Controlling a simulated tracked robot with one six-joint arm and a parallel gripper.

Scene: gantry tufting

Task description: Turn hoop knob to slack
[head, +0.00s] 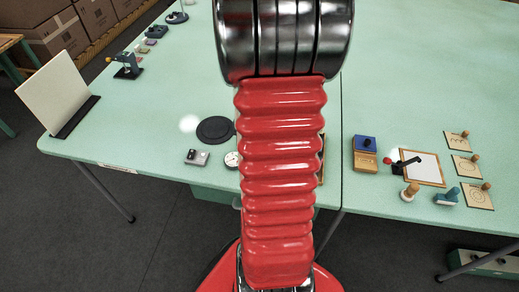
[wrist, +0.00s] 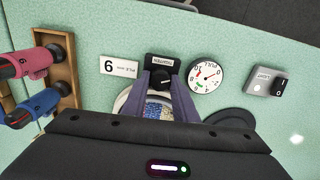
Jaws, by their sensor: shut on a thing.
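In the wrist view a black round knob (wrist: 161,79) with a pale pointer mark stands in front of a dark plate with an upside-down label (wrist: 162,61). My gripper (wrist: 161,84) is shut on the knob, one grey-purple finger on each side. Part of a round hoop (wrist: 125,102) with patterned cloth shows below the knob, between and beside the fingers; the rest is hidden by my gripper. A white dial gauge (wrist: 206,74) with red and green marks sits right of the knob. In the head view my red arm hides the knob, hoop and gripper.
A white card with a 6 (wrist: 118,66) lies left of the knob. A wooden rack (wrist: 63,75) holds a red tool (wrist: 30,62) and a blue tool (wrist: 30,108). A grey switch box (wrist: 268,83) and a black disc (head: 215,130) are near the gauge.

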